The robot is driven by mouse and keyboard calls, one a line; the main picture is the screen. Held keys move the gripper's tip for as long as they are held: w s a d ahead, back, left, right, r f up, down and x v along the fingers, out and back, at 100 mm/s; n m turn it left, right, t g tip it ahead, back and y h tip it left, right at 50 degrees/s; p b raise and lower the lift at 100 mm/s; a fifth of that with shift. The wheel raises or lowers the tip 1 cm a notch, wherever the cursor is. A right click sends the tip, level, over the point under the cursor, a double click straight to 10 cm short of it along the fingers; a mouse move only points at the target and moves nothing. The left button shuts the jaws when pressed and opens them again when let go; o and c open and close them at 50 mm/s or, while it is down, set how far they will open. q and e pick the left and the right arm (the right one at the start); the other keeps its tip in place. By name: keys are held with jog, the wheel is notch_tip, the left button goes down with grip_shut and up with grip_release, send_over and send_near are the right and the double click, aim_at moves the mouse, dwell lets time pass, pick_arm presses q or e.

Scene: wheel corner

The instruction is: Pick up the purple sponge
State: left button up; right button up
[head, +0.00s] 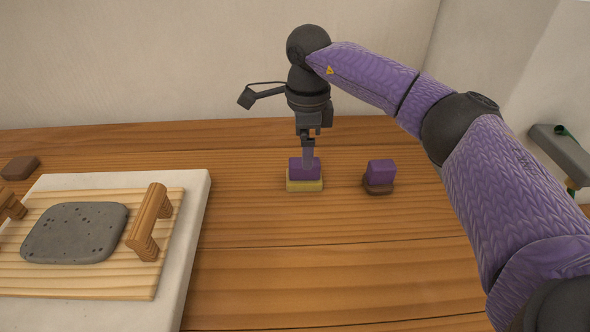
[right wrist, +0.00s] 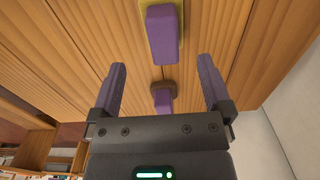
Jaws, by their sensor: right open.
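Two purple-topped blocks stand on the wooden table. One has a purple upper part (head: 297,172) on a yellow base (head: 304,186); the other is a purple block (head: 381,170) on a brown base (head: 378,187), to its right. I cannot tell for sure which is the named sponge. My right gripper (head: 308,164) points down at the yellow-based block, its fingers overlapping the purple top in the head view. In the right wrist view the gripper (right wrist: 161,66) is open and empty; the yellow-based block (right wrist: 162,36) lies beyond the fingertips, and the brown-based one (right wrist: 162,100) shows between the fingers. My left gripper is out of view.
A white slab (head: 198,205) at left bears a wooden board (head: 80,286) with upright wooden handles (head: 150,222) and a grey speckled slab (head: 75,233). A small brown block (head: 20,168) lies at the far left. The table in front of the purple-topped blocks is clear. A wall stands behind.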

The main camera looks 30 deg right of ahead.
aim_at(303, 172)
jog(key=f+b, duration=0.1)
jog(key=f, duration=0.1)
jog(key=f+b, duration=0.2)
jog(key=f, duration=0.1)
jog(key=f+b, duration=0.1)
jog(key=f, duration=0.1)
jog(key=shift+w+f, duration=0.2)
jog(key=shift+w, duration=0.05)
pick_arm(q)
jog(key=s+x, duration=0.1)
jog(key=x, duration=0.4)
pick_arm(e)
jog(key=shift+f+b, duration=0.3)
jog(key=shift+b, duration=0.05)
jog(key=shift+r, duration=0.25)
jog(key=shift+c, duration=1.2)
jog(key=c, duration=0.7)
jog(key=shift+c, duration=1.1)
notch_tip(303, 172, up, 9)
jog(key=p, duration=0.5)
jog(key=shift+r+p, duration=0.2)
jog(key=shift+p, duration=0.15)
jog(key=shift+r, duration=0.45)
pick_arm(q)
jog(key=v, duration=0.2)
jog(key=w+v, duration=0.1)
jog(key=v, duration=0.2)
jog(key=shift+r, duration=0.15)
pick_arm(e)
jog(key=shift+f, duration=0.1)
